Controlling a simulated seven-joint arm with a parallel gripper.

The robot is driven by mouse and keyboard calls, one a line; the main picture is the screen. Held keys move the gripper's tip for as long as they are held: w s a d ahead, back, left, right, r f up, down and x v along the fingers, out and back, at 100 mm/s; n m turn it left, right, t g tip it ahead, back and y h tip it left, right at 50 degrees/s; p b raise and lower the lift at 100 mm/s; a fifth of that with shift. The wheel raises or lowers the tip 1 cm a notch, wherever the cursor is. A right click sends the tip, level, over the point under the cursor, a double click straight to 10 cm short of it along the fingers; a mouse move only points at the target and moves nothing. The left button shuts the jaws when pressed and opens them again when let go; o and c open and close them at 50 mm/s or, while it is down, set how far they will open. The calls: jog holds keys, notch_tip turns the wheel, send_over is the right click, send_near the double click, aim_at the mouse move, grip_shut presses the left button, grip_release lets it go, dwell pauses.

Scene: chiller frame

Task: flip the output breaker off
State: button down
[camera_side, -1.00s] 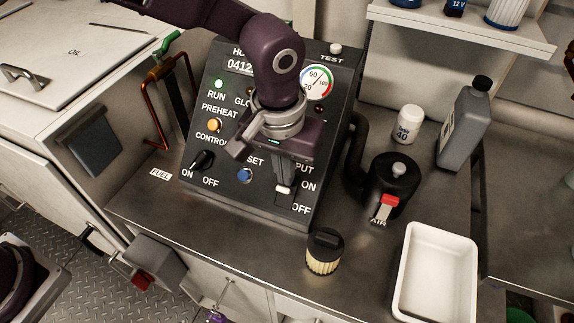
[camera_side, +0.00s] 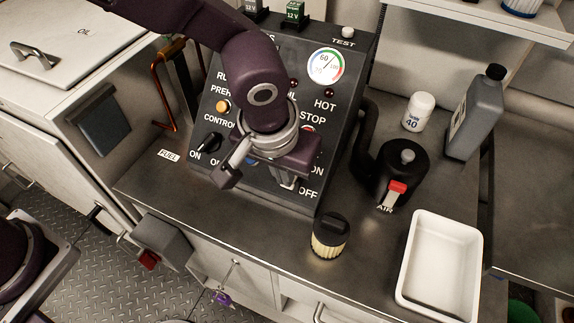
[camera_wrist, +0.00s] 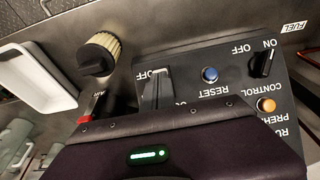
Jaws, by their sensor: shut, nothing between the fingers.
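The dark control panel (camera_side: 352,70) stands on the metal counter. Its output breaker is at the lower right of the face, between ON and OFF labels. My gripper (camera_side: 292,186) is in front of that spot, fingers pointing at the lower part near OFF. In the wrist view my gripper (camera_wrist: 157,80) shows as closed grey fingers beside the OFF label. The fingers are shut with nothing held. The breaker lever is mostly hidden behind them, so I cannot tell its position or whether they touch it.
A black control knob (camera_side: 209,142) is left on the panel; a blue reset button (camera_wrist: 210,74) is near the fingers. A yellow-and-black filter (camera_side: 329,237) stands in front. The black canister (camera_side: 404,165) and white tray (camera_side: 440,265) are to the right.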

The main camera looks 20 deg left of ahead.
jog(key=shift+s, duration=0.2)
jog(key=s+r, duration=0.5)
jog(key=s, duration=0.3)
jog(key=shift+r, duration=0.4)
jog(key=w+a+r, duration=0.2)
jog(key=a+r, duration=0.5)
jog(key=a, duration=0.3)
jog(key=s+a+r+t, duration=0.1)
jog(key=s+a+r, duration=0.1)
jog(key=s+a, duration=0.3)
jog(key=s+a+r+t, duration=0.1)
jog(key=s+a+r, duration=0.1)
jog(key=s+a, duration=0.4)
jog(key=a, duration=0.5)
jog(key=shift+a+t, duration=0.2)
jog(key=shift+t, duration=0.2)
